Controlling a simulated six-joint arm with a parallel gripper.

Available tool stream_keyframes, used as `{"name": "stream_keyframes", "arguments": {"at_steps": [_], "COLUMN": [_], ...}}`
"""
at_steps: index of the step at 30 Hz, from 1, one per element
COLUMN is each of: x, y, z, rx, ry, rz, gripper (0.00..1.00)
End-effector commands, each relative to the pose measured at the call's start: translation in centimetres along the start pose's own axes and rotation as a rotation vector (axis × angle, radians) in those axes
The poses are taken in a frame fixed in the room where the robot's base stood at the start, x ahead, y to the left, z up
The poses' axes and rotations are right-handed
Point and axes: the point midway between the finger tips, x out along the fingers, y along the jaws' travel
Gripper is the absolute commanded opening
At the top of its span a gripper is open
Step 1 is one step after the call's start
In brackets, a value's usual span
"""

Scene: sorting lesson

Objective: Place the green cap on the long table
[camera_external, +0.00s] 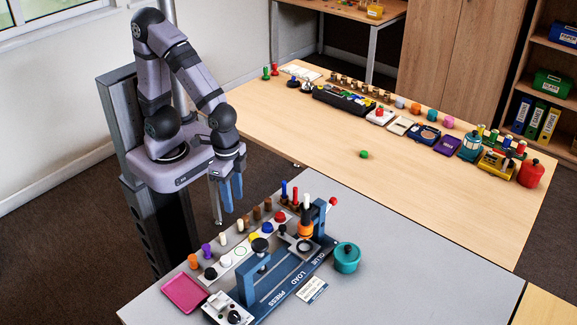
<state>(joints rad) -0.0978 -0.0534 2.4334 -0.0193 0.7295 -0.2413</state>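A small green cap (364,154) lies by itself on the bare middle of the long wooden table (430,190). My gripper (232,193) hangs with its blue fingers pointing down, near the back left edge of the grey table and well to the left of the cap. No object shows at the fingertips. The two fingers appear close side by side from this angle, so the gap between them is unclear.
A row of small items, including a black tray (343,101) and a red pot (531,173), lines the long table's far side. On the grey table (420,270) stand a blue press fixture (290,283), a teal pot (347,258) and a pink tray (184,292). The wood around the cap is clear.

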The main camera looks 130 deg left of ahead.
Motion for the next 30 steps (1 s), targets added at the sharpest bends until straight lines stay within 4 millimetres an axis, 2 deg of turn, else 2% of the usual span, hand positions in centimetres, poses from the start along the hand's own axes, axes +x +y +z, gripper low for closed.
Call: {"name": "stream_keyframes", "arguments": {"at_steps": [1,3,6,10,19,23,30], "x": [0.2,0.5,0.7,0.8,0.8,-0.5,-4.8], "y": [0.4,0.6,0.7,0.7,0.7,0.7,0.8], "z": [1.4,2.9,4.1,4.7,4.6,4.6,4.5], "rx": [0.099,0.209,0.306,0.353,0.351,0.35,0.349], "ry": [-0.007,-0.017,-0.026,-0.031,-0.031,-0.031,-0.031], "rz": [-0.005,-0.009,-0.013,-0.015,-0.015,-0.014,-0.014], "gripper": [0.38,0.38,0.38,0.38,0.38,0.38,0.38]}}
